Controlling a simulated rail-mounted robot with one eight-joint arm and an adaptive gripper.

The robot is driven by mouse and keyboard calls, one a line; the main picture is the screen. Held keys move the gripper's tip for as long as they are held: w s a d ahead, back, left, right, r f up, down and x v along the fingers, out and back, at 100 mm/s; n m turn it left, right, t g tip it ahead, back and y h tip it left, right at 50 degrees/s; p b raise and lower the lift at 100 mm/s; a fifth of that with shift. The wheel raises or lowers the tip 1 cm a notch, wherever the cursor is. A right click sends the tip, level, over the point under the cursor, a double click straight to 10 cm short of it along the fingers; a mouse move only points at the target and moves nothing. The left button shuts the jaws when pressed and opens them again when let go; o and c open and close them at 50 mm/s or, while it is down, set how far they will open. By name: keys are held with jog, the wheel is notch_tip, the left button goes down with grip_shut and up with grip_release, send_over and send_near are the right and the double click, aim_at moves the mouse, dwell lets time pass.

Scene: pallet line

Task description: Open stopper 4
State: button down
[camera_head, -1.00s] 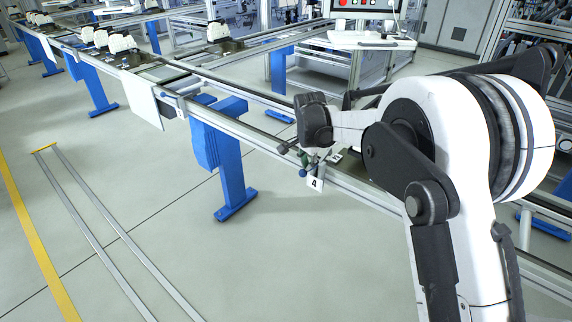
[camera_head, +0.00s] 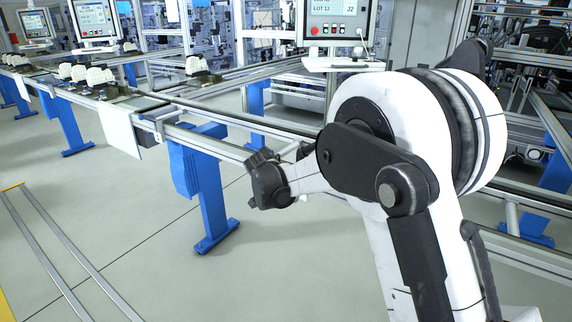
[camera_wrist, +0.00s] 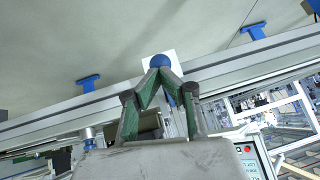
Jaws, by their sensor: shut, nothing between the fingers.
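In the wrist view a round blue knob (camera_wrist: 160,61) shows in front of a white card (camera_wrist: 162,70) on the near side of the rail. The card's number does not show from here. My gripper (camera_wrist: 160,74) has green-sided fingers whose tips meet just below the knob in the picture, with nothing between them. The tips overlap the knob's lower edge; I cannot tell whether they touch it. In the head view my arm covers the knob and the card, and the fingers do not show clearly.
The conveyor rail (camera_head: 224,145) runs across the head view on a blue leg (camera_head: 205,195). A white panel (camera_head: 119,129) hangs from it at the left. White parts (camera_head: 82,74) stand farther along the line. A control box (camera_head: 340,20) stands behind.

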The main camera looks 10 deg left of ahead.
jog(key=shift+w+d+f, duration=0.1)
jog(key=shift+f, duration=0.3)
jog(key=shift+r, duration=0.1)
dwell(0.3)
jog(key=s+f+p+v, duration=0.1)
jog(key=v, duration=1.2)
jog(key=shift+s, duration=0.1)
